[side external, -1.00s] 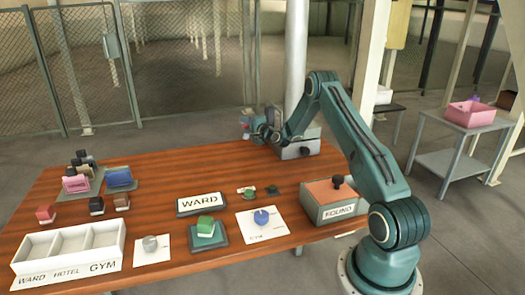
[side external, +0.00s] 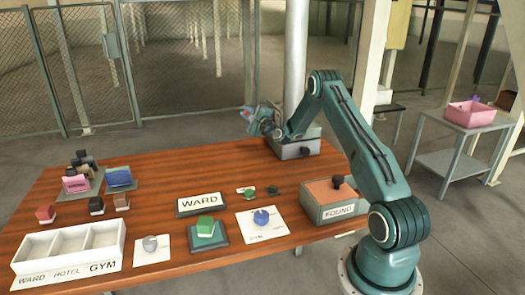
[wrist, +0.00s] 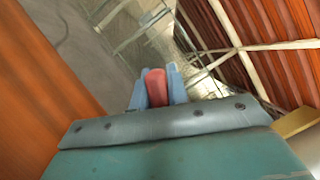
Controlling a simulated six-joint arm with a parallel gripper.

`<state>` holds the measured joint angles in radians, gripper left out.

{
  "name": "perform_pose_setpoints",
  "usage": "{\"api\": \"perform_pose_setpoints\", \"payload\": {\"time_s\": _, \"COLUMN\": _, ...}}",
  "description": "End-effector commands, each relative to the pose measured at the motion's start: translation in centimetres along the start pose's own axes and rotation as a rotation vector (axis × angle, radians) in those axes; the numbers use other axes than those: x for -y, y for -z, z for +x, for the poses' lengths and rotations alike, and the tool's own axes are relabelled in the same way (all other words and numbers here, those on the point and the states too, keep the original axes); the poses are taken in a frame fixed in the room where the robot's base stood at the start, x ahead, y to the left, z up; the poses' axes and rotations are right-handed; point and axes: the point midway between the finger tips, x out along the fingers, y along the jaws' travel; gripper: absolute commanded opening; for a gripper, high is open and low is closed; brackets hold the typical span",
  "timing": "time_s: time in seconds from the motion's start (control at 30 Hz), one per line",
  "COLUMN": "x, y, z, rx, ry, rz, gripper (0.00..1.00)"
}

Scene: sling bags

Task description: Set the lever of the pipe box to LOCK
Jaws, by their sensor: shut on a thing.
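The pipe box (side external: 290,151) is a grey box at the foot of the white pipe, at the far edge of the wooden table, with a dark knob on its front. My gripper (side external: 249,114) is raised up and to the left of the box. In the wrist view my gripper (wrist: 156,90) has its pale blue fingers shut on a red rounded grip (wrist: 156,86). Whether this grip is the lever's end, and how it joins the box, is hidden. No LOCK marking can be read.
The white pipe (side external: 297,60) rises behind my forearm. A lidded box marked FOUND (side external: 337,212) stands at the table's right. A WARD sign (side external: 201,204), a green block (side external: 205,224) and a white three-part tray (side external: 68,250) are nearer the front. The middle back of the table is clear.

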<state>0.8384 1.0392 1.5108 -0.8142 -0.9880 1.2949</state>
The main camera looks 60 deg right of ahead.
Motion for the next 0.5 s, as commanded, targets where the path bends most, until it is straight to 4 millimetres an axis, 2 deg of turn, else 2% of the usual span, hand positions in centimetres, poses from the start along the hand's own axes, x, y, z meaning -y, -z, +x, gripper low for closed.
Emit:
{"api": "perform_pose_setpoints", "payload": {"time_s": 0.17, "x": 0.02, "y": 0.06, "z": -0.02, "rx": -0.001, "ry": 0.000, "rz": -0.003, "gripper": 0.00}}
{"api": "perform_pose_setpoints", "payload": {"time_s": 0.2, "x": 0.01, "y": 0.07, "z": -0.02, "rx": -0.001, "ry": 0.000, "rz": -0.003, "gripper": 0.18}}
{"api": "perform_pose_setpoints", "payload": {"time_s": 0.3, "x": 0.00, "y": 0.07, "z": -0.02, "rx": -0.001, "ry": 0.000, "rz": -0.003, "gripper": 0.38}}
{"api": "perform_pose_setpoints", "payload": {"time_s": 0.5, "x": -0.02, "y": 0.03, "z": -0.01, "rx": -0.001, "ry": -0.001, "rz": -0.003, "gripper": 0.38}}
